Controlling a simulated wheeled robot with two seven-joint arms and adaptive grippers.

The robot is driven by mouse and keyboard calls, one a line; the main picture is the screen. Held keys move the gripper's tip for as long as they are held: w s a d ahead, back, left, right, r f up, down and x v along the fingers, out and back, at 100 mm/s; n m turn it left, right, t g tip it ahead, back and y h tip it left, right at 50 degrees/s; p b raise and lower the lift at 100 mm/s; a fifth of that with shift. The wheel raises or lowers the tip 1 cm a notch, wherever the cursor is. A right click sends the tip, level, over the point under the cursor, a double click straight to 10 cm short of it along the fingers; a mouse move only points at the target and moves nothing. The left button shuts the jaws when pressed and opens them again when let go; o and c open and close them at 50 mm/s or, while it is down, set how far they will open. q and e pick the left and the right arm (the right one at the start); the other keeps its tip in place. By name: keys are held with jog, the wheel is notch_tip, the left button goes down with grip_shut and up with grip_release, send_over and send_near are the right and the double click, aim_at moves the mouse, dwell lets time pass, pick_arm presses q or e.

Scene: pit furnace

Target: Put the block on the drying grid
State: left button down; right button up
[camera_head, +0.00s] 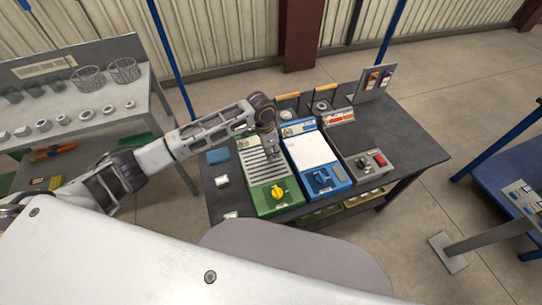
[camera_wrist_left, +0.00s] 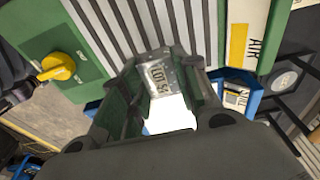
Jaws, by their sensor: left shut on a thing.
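The drying grid is a green unit (camera_head: 262,195) with pale slats and a yellow knob, on the dark table. Its slats also show in the left wrist view (camera_wrist_left: 120,22). My left gripper (camera_head: 271,154) is over the far right part of the slats. In the left wrist view its fingers (camera_wrist_left: 160,78) are shut on a small grey block (camera_wrist_left: 158,72) with a "LOT 57" label. The block is in front of the slats; whether it touches them I cannot tell. In the head view the gripper mostly hides the block. My right gripper is not in view.
A blue unit with a white top (camera_head: 311,150) stands close to the right of the grid. A grey unit with red buttons (camera_head: 368,163) is further right. A blue pad (camera_head: 218,156) and small white pieces lie left of the grid. The table's right side (camera_head: 420,140) is clear.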

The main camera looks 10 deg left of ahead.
pick_arm(q)
jog(key=shift+f, duration=1.85)
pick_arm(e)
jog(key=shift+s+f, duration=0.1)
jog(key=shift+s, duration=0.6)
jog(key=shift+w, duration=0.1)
pick_arm(q)
jog(key=c, duration=1.1)
grip_release()
jog(key=shift+f, duration=0.15)
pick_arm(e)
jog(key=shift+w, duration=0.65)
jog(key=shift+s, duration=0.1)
